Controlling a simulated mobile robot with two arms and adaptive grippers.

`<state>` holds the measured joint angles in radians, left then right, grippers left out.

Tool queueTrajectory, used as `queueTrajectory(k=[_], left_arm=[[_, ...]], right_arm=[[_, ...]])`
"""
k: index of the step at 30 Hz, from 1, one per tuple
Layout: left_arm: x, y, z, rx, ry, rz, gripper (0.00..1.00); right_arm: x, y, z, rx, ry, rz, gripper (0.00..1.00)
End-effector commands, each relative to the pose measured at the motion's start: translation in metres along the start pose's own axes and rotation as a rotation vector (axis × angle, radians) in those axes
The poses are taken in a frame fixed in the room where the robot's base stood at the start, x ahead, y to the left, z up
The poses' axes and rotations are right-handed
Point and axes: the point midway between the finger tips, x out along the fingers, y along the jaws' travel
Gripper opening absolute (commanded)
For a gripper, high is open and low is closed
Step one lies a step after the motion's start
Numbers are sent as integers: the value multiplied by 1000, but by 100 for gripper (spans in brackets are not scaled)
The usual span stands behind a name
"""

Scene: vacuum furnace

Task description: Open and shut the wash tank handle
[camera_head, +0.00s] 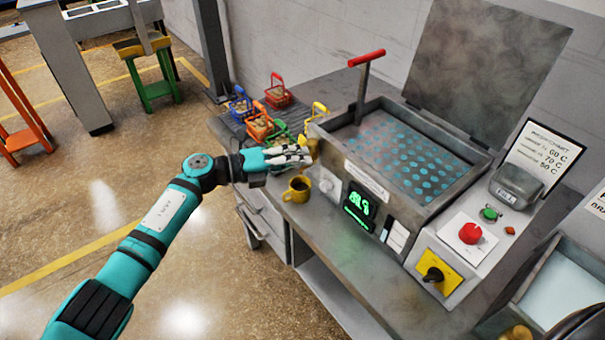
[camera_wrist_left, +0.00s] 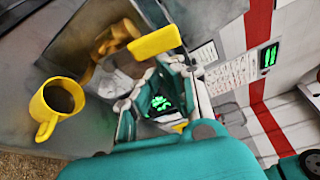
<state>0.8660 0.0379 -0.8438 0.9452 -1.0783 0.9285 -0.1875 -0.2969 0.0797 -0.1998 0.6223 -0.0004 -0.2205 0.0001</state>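The wash tank (camera_head: 335,150) is a grey metal box on the bench, with a dotted blue surface inside and its grey lid (camera_head: 487,65) raised. A red-gripped lever (camera_head: 366,58) stands upright at its back left. A yellow handle (camera_head: 319,108) shows at its left side; a yellow handle (camera_wrist_left: 154,42) also shows close up in the left wrist view, beside a brass-coloured part (camera_wrist_left: 118,38). My left gripper (camera_head: 305,156) is just left of the tank's front corner. Its fingers are apart in the left wrist view (camera_wrist_left: 158,105), with nothing visible held. My right gripper is out of view.
A yellow mug (camera_head: 298,189) stands on the bench just below my left gripper. Several small coloured baskets (camera_head: 259,125) sit behind it. A control box (camera_head: 465,240) with a red knob is at the tank's right. The floor at left is largely clear.

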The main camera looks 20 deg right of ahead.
Motion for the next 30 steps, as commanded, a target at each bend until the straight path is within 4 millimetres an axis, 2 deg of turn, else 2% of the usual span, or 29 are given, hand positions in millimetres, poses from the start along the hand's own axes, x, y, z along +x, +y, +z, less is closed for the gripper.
queueTrajectory(k=[3,12,30], left_arm=[[-1,1,3,-67,-1,-23,0],[-3,-2,8,-166,0,-58,0],[-4,-4,9,-185,0,-64,0]], right_arm=[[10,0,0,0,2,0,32],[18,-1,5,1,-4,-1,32],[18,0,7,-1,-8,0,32]])
